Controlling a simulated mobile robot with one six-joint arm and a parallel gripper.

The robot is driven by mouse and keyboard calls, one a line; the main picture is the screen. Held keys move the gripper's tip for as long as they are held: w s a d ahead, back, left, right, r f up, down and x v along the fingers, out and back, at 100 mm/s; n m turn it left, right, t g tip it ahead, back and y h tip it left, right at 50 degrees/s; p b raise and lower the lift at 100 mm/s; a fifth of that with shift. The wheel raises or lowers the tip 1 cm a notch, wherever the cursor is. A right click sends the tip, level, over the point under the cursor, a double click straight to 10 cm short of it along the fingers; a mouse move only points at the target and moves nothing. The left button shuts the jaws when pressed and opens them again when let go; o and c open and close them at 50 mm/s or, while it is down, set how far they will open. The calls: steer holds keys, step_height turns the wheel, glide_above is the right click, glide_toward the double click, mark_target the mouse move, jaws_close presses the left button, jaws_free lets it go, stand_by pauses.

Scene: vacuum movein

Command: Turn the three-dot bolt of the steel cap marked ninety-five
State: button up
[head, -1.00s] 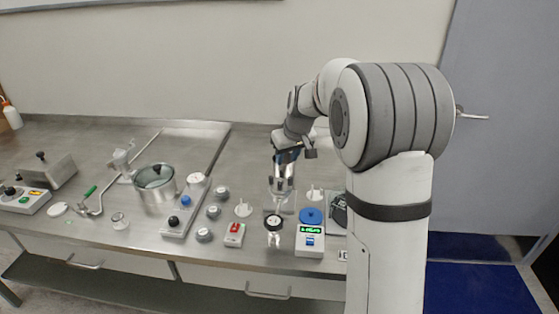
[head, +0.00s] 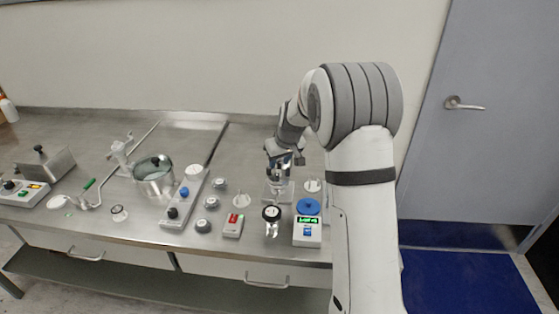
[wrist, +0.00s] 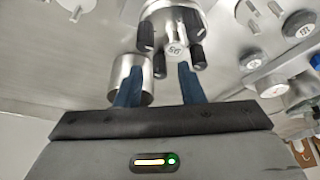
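The steel cap (wrist: 178,18) shows at the top of the wrist view. A small white label (wrist: 176,50) on its end seems to carry digits, upside down and hard to read. Several dark bolts stand around it, among them one at left (wrist: 146,37) and one at lower right (wrist: 196,80); I cannot make out dots on any. My gripper (wrist: 158,72) has its two blue fingers apart, just in front of the cap, and nothing is clearly clamped between them. The right finger is close to the lower right bolt. In the head view my gripper (head: 278,168) points down over the bench.
A short steel cylinder (wrist: 135,68) is right beside my left finger. On the steel bench stand a scale with a blue pan (head: 307,206), a red switch box (head: 233,225), several grey knobs (head: 211,202), and a pot (head: 153,178). The bench's back left is fairly clear.

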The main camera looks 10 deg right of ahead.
jaws_close()
steer(key=shift+m, duration=0.4)
steer(key=m+h, duration=0.1)
steer(key=m, duration=0.2)
steer(key=shift+a+f+b, duration=0.1)
steer(key=shift+a+b, duration=0.05)
steer(key=shift+b, duration=0.15)
steer(key=m+h+b, duration=0.1)
steer(key=m+b, duration=0.2)
steer(key=shift+a+f+m+h, duration=0.1)
steer(key=shift+f+m+h, duration=0.05)
steer(key=shift+m+h, duration=0.2)
steer(key=m+h+b, duration=0.1)
steer(key=m+b, duration=0.1)
steer(key=m, duration=0.1)
steer(key=shift+w+a+g+b, duration=0.1)
steer(key=shift+g+b, duration=0.3)
steer(key=shift+r+m+g+h+b, duration=0.1)
steer(key=shift+m+g+h+b, duration=0.2)
steer(key=shift+m, duration=0.65)
steer(key=shift+r+m+g+h+b, duration=0.15)
steer(key=shift+m+h+b, duration=0.25)
steer(key=shift+m, duration=0.8)
